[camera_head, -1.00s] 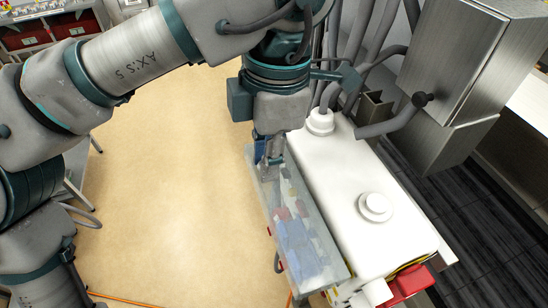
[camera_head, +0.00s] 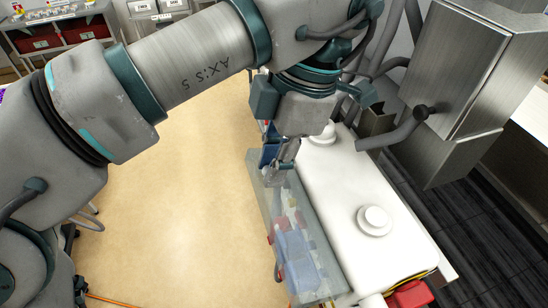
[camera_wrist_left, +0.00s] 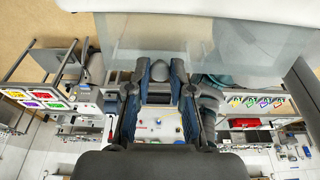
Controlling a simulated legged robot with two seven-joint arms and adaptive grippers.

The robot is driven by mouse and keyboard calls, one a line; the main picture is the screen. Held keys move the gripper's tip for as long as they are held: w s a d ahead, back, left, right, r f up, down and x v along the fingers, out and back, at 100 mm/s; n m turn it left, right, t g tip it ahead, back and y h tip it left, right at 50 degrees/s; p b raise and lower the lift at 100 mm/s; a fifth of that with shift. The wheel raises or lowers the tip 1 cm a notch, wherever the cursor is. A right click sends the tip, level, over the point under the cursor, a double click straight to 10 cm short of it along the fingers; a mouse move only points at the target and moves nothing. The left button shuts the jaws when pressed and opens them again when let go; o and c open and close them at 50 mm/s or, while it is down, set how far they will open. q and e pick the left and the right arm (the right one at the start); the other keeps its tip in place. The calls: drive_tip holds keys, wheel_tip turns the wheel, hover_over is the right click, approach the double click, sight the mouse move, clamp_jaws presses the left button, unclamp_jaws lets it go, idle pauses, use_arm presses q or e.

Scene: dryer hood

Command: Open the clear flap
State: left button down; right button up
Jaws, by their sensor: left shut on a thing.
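The clear flap (camera_head: 300,262) is a long see-through panel along the left side of the white dryer hood (camera_head: 345,190). Blurred red and blue shapes show through it. My left gripper (camera_head: 279,166) is at the flap's far end, pointing down, shut on its edge. In the left wrist view, the flap (camera_wrist_left: 150,35) spans the upper middle below the white hood (camera_wrist_left: 200,6). The fingers of my left gripper (camera_wrist_left: 160,72) reach its near edge; the exact contact is hard to see. My right gripper is not in view.
A round white cap (camera_head: 375,220) stands on the hood. Grey hoses and a steel cabinet (camera_head: 455,65) are behind and right of it. A red part (camera_head: 410,295) sits at its near end. Open tan floor (camera_head: 190,200) lies to the left.

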use_arm(q)
drive_tip(key=c, duration=1.2)
unclamp_jaws()
drive_tip(key=shift+f, duration=0.15)
drive_tip(key=shift+o, duration=0.8)
drive_tip(key=shift+w+d, duration=0.1)
